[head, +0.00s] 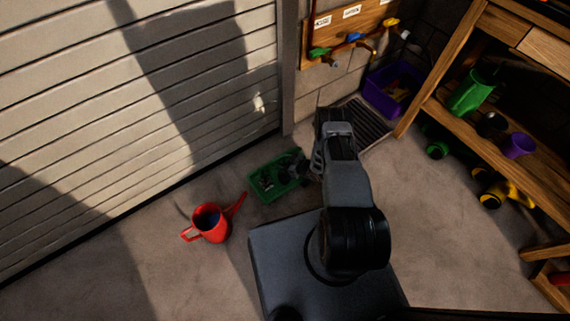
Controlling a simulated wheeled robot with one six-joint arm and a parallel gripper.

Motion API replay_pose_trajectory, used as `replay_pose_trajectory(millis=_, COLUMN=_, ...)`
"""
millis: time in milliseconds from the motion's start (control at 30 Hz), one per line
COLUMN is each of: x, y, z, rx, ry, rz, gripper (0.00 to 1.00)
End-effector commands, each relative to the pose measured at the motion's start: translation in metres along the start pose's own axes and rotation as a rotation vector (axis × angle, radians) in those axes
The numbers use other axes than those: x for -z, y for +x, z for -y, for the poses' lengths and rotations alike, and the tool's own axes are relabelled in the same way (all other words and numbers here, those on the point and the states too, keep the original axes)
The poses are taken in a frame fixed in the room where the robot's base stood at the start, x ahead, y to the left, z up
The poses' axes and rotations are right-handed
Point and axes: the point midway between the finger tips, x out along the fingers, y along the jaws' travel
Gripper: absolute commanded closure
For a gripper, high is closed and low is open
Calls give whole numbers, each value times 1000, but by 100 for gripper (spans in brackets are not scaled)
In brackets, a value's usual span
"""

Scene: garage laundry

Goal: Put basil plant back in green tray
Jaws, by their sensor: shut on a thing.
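The green tray (256,197) lies on the concrete floor at centre, left of my arm. Small dark items sit inside it, too shadowed to make out one by one. My gripper (290,170) is at the tray's right side, low over its interior. It is shut on a dark thing that seems to be the basil plant, mostly hidden by the fingers and shadow. I cannot tell whether the plant touches the tray floor.
A red watering can (211,224) stands left of the tray, its spout pointing towards it. A slatted garage door (150,100) closes off the left. A purple bin (391,84) and floor grate (361,120) are behind my arm. A wooden shelf (480,120) stands right.

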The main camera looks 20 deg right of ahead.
Motion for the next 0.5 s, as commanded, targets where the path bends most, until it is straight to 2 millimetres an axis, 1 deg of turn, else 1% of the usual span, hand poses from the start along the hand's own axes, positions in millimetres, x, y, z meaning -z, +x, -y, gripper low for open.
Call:
replay_pose_trajectory(millis=100, x=-4, y=2, z=0, rx=0, ry=-1, rz=-1, gripper=85)
replay_pose_trajectory(millis=133, x=-2, y=1, z=0, rx=0, ry=0, rz=0, gripper=38)
replay_pose_trajectory(millis=367, x=-2, y=1, z=0, rx=0, ry=0, rz=0, gripper=16)
replay_pose_trajectory(millis=500, x=-2, y=1, z=0, rx=0, ry=0, rz=0, gripper=15)
